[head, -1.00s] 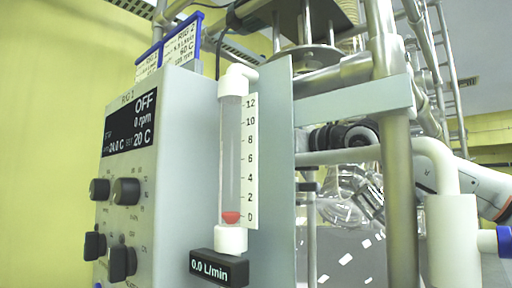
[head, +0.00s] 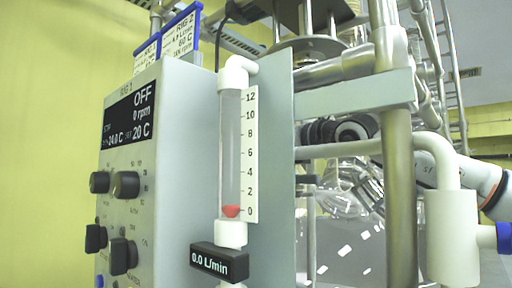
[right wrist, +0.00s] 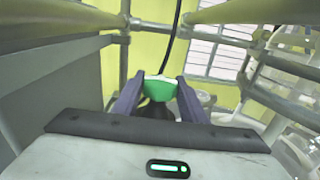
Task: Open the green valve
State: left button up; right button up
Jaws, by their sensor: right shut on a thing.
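The green valve handle (right wrist: 160,89) shows in the right wrist view, between the two dark fingers of my right gripper (right wrist: 158,92). The fingers are shut on it. In the head view the green valve does not show, and my right arm comes in from the right behind the metal post and pipes, with its gripper end hard to make out. The flow tube (head: 231,150) has its red float at the bottom, near 0. The readout (head: 219,262) below it says 0.0 L/min. My left gripper is not in view.
A grey control box (head: 150,180) with knobs and an OFF display stands at the left. A metal post (head: 398,170), a white pipe fitting (head: 452,237) and glassware (head: 352,185) crowd the right. In the right wrist view, rails and a dark cable (right wrist: 172,45) lie beyond the valve.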

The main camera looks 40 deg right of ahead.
jog(key=shift+n+y, duration=0.3)
jog(key=shift+y, duration=0.1)
jog(key=shift+d+n+g+y, duration=0.1)
jog(key=shift+n+g+y, duration=0.3)
jog(key=shift+n+y, duration=1)
jog(key=shift+n+g+y, duration=0.5)
jog(key=shift+n+y, duration=0.1)
jog(key=shift+y, duration=0.65)
jog(key=shift+n+g+y, duration=0.5)
jog(key=shift+n+y, duration=0.1)
jog(key=shift+y, duration=0.65)
jog(key=shift+n+y, duration=0.3)
jog(key=shift+y, duration=0.1)
jog(key=o, duration=1.1)
jog(key=shift+c, duration=0.2)
jog(key=shift+h, duration=0.4)
